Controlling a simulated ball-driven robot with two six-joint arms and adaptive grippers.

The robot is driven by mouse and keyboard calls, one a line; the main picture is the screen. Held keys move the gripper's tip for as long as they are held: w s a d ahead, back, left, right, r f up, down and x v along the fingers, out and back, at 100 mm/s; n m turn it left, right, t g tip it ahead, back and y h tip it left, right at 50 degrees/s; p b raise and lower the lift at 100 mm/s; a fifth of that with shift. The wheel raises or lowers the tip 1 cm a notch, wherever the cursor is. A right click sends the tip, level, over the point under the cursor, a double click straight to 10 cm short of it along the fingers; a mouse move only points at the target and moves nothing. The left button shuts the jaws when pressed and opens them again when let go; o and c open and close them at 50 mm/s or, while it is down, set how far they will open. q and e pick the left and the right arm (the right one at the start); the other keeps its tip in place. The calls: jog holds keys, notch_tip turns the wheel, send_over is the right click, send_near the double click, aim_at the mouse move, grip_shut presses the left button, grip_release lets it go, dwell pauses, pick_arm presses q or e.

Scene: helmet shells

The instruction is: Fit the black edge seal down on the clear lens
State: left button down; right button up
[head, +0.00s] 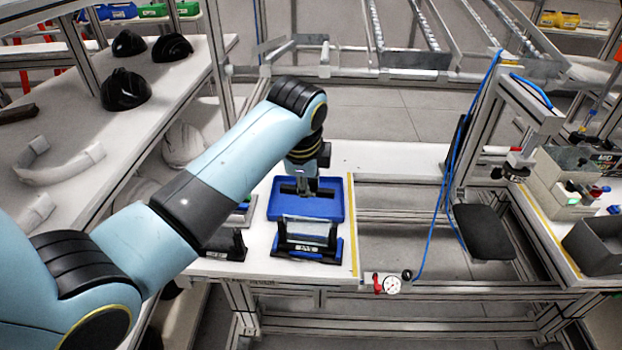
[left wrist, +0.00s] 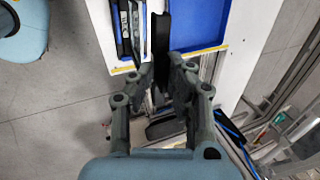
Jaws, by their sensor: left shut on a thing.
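The black edge seal (head: 322,193) is a dark bar at my left gripper (head: 307,186), over the blue tray (head: 333,210). In the left wrist view the seal (left wrist: 160,45) is a long dark strip running between the fingers of my left gripper (left wrist: 164,82), which is shut on it. I cannot tell whether the seal touches the tray. The clear lens (head: 306,228) sits in a black and blue holder (head: 307,246) in front of the tray. The lens and holder also show left of the seal in the left wrist view (left wrist: 130,30). My right gripper is not in view.
Another black holder (head: 228,246) stands left of the lens holder, partly behind my arm. The white bench (head: 345,270) ends at a yellow-marked right edge. Black helmet shells (head: 125,90) lie on the left shelf. A blue hose (head: 437,215) hangs at right.

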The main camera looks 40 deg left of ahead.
pick_arm(q)
notch_tip(320, 180, down, 6)
jog(key=b, duration=0.2)
jog(key=shift+r+b, duration=0.15)
jog(key=shift+b, duration=0.2)
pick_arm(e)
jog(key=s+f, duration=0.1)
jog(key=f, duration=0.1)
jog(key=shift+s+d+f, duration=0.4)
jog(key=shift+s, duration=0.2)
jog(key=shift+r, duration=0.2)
pick_arm(q)
jog(key=shift+g+p, duration=0.3)
jog(key=shift+p, duration=0.3)
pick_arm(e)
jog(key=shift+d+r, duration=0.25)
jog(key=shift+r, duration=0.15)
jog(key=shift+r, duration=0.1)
